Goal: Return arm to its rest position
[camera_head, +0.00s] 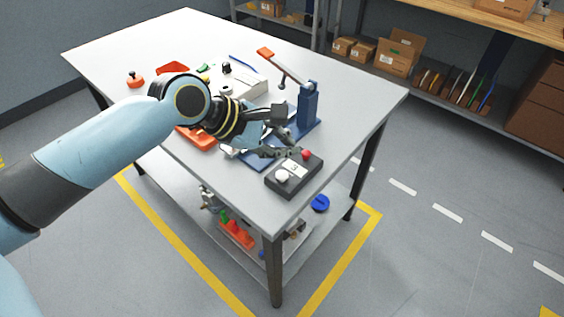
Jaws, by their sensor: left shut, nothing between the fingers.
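My left arm comes in from the left and reaches over the table (120,40). My left gripper (292,152) is at the arm's end, shut and empty. It is over the blue base of a press-like fixture (308,108) and just left of a dark control box (294,177) with a red and a white button. The fixture has a blue upright and a lever with an orange handle. I cannot tell whether the gripper touches the fixture. My arm hides part of the table's middle. My right gripper is not in view.
An orange tray (203,141) lies partly under my arm, with another orange tray (173,68) behind it. A white block (252,86) and a red-orange knobbed part (135,80) stand on the table. Shelves with cardboard boxes (398,52) are at the back right. The table's far left is clear.

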